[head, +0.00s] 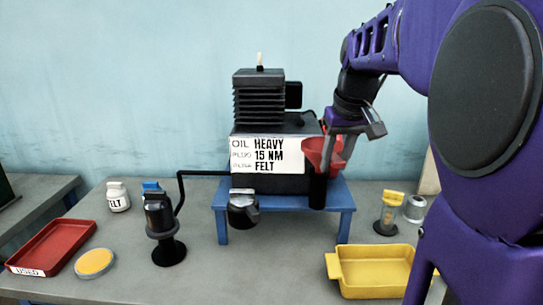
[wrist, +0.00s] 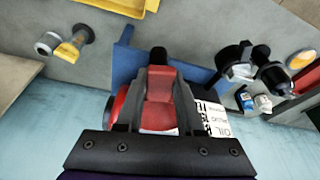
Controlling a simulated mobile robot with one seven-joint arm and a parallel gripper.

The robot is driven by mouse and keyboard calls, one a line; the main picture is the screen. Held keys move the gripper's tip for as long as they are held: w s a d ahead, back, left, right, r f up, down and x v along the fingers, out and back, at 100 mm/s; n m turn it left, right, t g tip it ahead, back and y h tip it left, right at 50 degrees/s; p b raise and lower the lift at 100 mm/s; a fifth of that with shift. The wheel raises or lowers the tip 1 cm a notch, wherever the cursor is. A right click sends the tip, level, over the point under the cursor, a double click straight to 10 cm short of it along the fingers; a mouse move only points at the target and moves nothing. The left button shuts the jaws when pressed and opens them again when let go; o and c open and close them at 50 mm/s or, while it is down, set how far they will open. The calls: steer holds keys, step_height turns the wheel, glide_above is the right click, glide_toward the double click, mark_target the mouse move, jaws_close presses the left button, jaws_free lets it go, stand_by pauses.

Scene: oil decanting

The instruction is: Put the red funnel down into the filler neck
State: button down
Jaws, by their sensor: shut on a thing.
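The red funnel (head: 315,150) is upright at the right front of the machine. My gripper (head: 338,161) comes down from the upper right and is shut on the funnel's right side. In the wrist view the red funnel (wrist: 158,98) lies between the two dark fingers of my gripper (wrist: 158,108). The black filler neck (head: 317,192) is a dark upright cylinder directly below the funnel. The funnel's lower end meets the top of the neck in the picture, and I cannot tell whether the spout is inside it. The spout itself is hidden.
The machine (head: 268,150) with its label stands on a blue stand (head: 343,200). A yellow tray (head: 375,278) and a yellow-topped item (head: 389,214) are to the right. A red tray (head: 50,248), a yellow disc (head: 94,262) and a black-based device (head: 162,230) are to the left.

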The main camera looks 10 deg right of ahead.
steer(key=shift+f+b, duration=0.6)
steer(key=shift+f, duration=0.3)
steer(key=shift+c, duration=2.3)
jaws_free()
steer(key=shift+r, duration=0.1)
